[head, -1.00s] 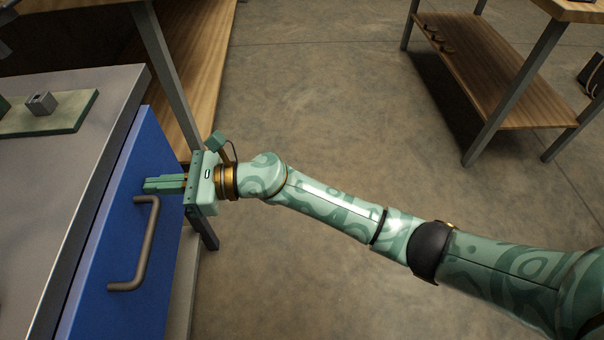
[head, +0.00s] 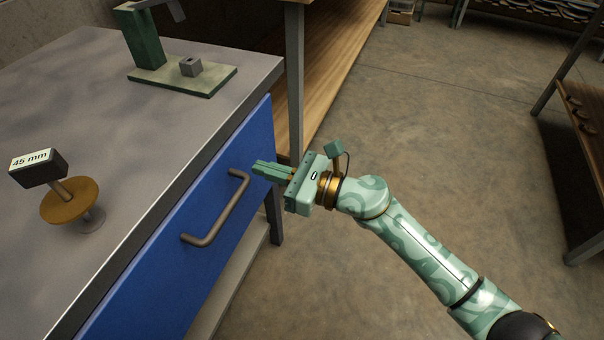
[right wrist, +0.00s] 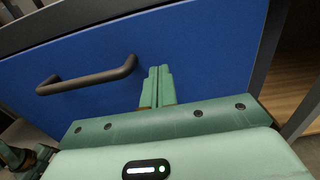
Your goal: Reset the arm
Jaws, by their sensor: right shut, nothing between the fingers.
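My right arm reaches in from the lower right in the head view. Its green right gripper (head: 268,170) is shut and empty, just beside the upper end of a grey bar handle (head: 222,215) on a blue drawer front (head: 150,262). In the right wrist view, the shut fingers (right wrist: 157,88) point at the blue drawer front (right wrist: 205,50), to the right of the handle (right wrist: 90,80). The fingers are not around the handle; I cannot tell whether they touch the drawer front.
A wooden shelf (head: 340,70) stands behind, another rack (head: 580,110) at right. Open floor lies between.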

